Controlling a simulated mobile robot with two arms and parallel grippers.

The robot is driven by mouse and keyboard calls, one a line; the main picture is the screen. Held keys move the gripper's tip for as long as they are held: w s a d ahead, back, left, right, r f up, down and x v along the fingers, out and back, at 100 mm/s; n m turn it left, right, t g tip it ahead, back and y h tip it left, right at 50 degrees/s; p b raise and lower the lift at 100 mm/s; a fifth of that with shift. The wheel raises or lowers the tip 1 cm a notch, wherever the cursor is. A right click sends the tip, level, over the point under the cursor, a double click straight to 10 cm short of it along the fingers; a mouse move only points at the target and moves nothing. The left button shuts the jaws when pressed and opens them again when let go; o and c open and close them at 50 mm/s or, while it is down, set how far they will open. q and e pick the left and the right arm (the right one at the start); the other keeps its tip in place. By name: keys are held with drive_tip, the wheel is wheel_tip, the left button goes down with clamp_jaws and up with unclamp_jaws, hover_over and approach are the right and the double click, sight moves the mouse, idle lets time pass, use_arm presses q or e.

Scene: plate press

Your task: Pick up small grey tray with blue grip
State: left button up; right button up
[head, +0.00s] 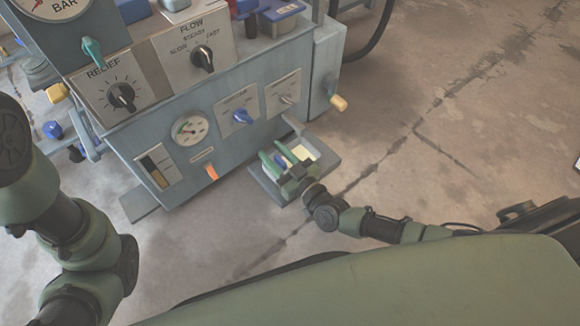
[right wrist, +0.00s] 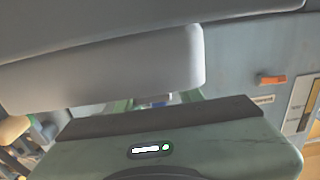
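The small grey tray (head: 311,146) is low at the front of the blue-grey machine in the head view, with a pale yellowish patch inside. Its blue grip (head: 282,160) shows between the green fingers of my right gripper (head: 281,161). The gripper is over the tray, with its fingers apart on either side of the grip; contact is hard to see. In the right wrist view a bit of blue (right wrist: 162,98) shows between the fingers, mostly hidden by a pale block and the gripper body. My left gripper is out of view; only its arm shows.
A lever with a yellow end (head: 338,103) and an orange handle (head: 211,172) stick out nearby. Bare concrete floor (head: 450,120) lies to the right.

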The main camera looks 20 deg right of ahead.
clamp_jaws()
idle(1.4)
